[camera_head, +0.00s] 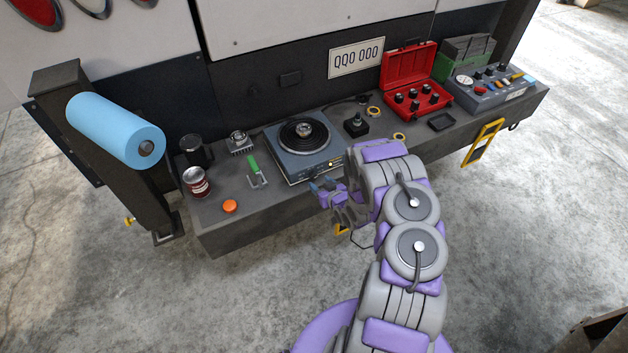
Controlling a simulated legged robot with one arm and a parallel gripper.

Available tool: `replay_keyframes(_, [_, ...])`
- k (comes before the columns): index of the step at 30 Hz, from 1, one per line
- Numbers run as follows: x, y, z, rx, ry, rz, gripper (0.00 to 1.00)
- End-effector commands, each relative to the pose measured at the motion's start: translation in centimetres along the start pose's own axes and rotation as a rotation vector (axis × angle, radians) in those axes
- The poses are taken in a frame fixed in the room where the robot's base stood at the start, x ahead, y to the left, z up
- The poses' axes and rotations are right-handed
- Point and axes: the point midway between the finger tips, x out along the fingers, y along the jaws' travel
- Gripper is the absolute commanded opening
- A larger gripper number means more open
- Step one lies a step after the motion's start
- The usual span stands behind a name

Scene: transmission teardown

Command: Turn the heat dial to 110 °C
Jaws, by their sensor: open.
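A grey-blue heating unit (281,139) with a round dark coiled plate (303,134) on top stands on the bench. A metal part sits at the centre of the plate. The unit's front control panel (318,171) faces me, with small controls; the heat dial and its setting are too small to make out, and my arm covers the panel's right end. My gripper (322,189), purple and grey, is open just in front of and below the panel, near the bench's front edge. I cannot tell whether it touches the unit.
A green-handled scraper (254,168), orange cap (230,206), red-labelled can (196,182) and dark mug (195,151) lie left of the unit. A black block (356,124), red case (409,72) and control box (492,89) are right. Open floor lies before the bench.

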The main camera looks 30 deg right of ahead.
Motion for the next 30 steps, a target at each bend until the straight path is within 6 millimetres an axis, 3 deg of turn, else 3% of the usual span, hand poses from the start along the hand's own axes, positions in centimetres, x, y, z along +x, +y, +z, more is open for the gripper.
replay_keyframes(3, [2.0, -0.1, 0.1, -0.002, 0.003, 0.000, 0.59])
replay_keyframes(10, [4.5, -0.8, -0.2, -0.011, 0.002, 0.002, 0.59])
replay_keyframes(24, [5.5, -0.1, 0.0, -0.001, 0.000, 0.001, 0.59])
replay_keyframes(30, [5.4, -0.3, -0.1, -0.005, 0.000, 0.003, 0.41])
